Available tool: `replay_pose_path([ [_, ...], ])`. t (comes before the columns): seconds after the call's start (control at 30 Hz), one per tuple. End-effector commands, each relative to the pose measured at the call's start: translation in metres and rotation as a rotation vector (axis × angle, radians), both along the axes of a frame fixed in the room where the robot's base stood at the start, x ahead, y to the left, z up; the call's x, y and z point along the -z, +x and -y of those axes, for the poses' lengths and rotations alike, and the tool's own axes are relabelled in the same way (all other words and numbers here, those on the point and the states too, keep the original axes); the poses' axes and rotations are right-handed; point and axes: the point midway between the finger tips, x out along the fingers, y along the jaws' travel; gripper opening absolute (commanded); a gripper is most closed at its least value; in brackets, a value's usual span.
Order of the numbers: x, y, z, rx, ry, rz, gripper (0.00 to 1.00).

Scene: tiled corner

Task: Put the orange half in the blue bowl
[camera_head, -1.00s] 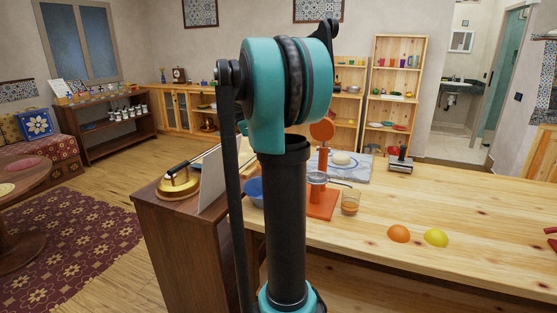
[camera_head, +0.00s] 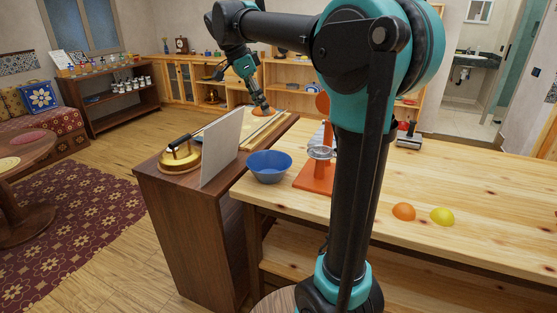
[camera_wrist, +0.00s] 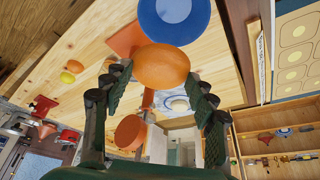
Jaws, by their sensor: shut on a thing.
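My gripper (camera_head: 262,103) is shut on an orange half (camera_wrist: 162,66), which shows between the two fingers in the wrist view. In the head view the gripper is behind and a little left of the blue bowl (camera_head: 269,166), with a bit of orange at its tips. The bowl stands upright at the left end of the pale wooden counter (camera_head: 480,190), and its visible inside looks empty. In the wrist view the blue bowl (camera_wrist: 203,14) is at the top, beyond the orange half, which partly overlaps it.
An orange juicer (camera_head: 316,177) stands right of the bowl. A whole-looking orange (camera_head: 403,211) and a lemon (camera_head: 442,216) lie farther right. Left are an upright pale panel (camera_head: 221,150) and a brass-coloured round object (camera_head: 180,158) on a dark cabinet.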

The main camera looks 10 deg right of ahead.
Motion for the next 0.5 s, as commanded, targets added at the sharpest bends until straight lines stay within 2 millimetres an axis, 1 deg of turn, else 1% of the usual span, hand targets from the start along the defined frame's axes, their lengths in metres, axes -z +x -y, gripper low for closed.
replay_pose_path([
  [0.07,0.012,0.0,-0.001,-0.003,0.0,0.0,0.23],
  [0.17,0.035,0.0,-0.001,-0.002,0.0,0.0,0.23],
  [0.5,0.118,0.0,0.0,-0.001,0.0,0.001,0.23],
])
